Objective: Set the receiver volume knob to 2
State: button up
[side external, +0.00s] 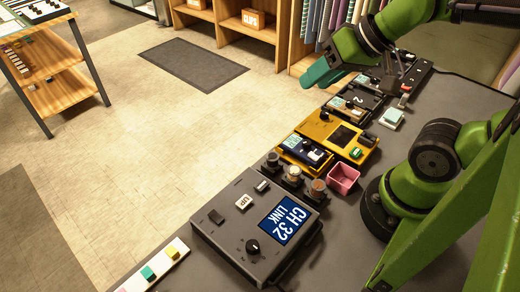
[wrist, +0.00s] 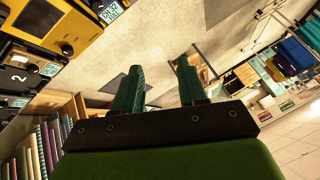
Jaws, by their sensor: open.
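A large grey box (side external: 225,235) with a blue screen reading "CH 32 LINK" stands at the near end of the table in the side view. A round black knob (side external: 252,246) with a pale mark sits on its top. No label names the receiver, so I cannot tell for certain which unit it is. My gripper (side external: 318,76) is at the far end of the row, high and away from the grey box. In the wrist view its two teal fingers (wrist: 160,72) are apart with nothing between them.
A yellow unit (side external: 345,130), small dark units, jars (side external: 292,176) and a pink cup (side external: 343,178) line the table beyond the grey box. A strip with coloured buttons (side external: 155,268) lies at its near side. Yellow and black units (wrist: 55,22) also show in the wrist view.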

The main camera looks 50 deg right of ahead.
jog(key=shift+o, duration=0.9)
jog(key=shift+a, duration=0.1)
jog(key=n+g+h, duration=0.2)
jog(key=n+g, duration=0.5)
jog(key=n, duration=0.6)
send_over(252, 245)
notch_tip(252, 245, down, 4)
notch_tip(252, 245, down, 16)
jog(key=shift+r, duration=0.1)
grip_shut()
